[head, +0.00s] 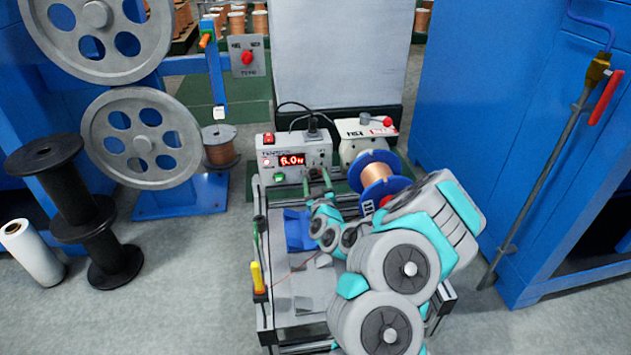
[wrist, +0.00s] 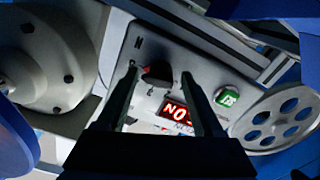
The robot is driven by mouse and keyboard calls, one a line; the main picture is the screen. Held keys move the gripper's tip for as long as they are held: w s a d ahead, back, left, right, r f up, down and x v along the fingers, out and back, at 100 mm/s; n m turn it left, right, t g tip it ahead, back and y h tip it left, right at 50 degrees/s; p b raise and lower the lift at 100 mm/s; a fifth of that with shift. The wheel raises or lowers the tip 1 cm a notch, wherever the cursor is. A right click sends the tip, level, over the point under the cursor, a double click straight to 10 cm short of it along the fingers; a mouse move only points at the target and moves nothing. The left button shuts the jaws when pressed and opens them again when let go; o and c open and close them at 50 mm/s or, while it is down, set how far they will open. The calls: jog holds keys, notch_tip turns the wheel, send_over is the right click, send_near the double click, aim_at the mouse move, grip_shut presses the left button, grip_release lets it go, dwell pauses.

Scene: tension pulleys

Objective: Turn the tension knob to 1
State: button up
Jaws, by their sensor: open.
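The grey tension control box (head: 297,150) stands at the back of the bench, with a red lit display (head: 292,160) that seems to read 6.0 N. The dark knob (wrist: 157,73) shows in the wrist view, where the box face is upside down. My gripper (wrist: 160,72) is open, with one finger on each side of the knob. I cannot tell whether the fingers touch it. In the head view my gripper (head: 318,180) is at the right part of the box front, and the knob is not clearly seen there. The knob's exact setting is unreadable.
A green button (head: 279,177) and a red switch (head: 269,139) are on the same box. A blue-flanged copper spool (head: 378,182) sits close to the right of my gripper. Large grey pulleys (head: 140,138) stand at left, and a blue cabinet (head: 500,130) at right.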

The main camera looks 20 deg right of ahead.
jog(key=shift+a, duration=0.1)
grip_shut()
dwell(0.5)
